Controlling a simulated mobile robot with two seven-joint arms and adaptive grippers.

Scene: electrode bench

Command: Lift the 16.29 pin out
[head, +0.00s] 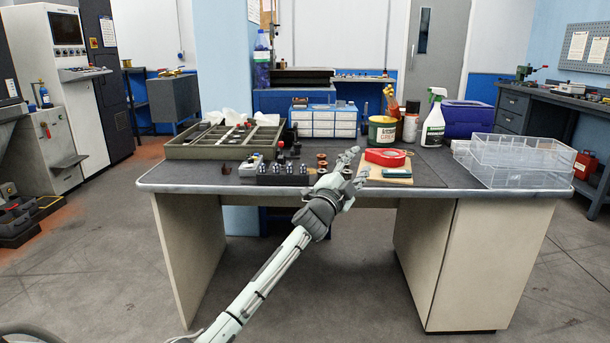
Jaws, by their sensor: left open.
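A dark block (283,179) with several small pale-topped parts stands near the front edge of the bench (240,187), left of my arm. Small copper-coloured pieces (322,160) stand to the right of it, close to my gripper. I cannot read any size marking, so I cannot tell which piece is the 16.29 pin. My left gripper (358,163) is open over the middle of the bench, with no piece visible between its fingers. It partly hides the bench there. My right gripper is not in view.
A divided tray (173,152) stands at the back left. A red tape roll (386,157) lies on a board (400,180) right of my gripper. A tub (382,132), a spray bottle (434,120) and clear plastic bins (520,152) stand further right. The bench's front edge lies under my arm.

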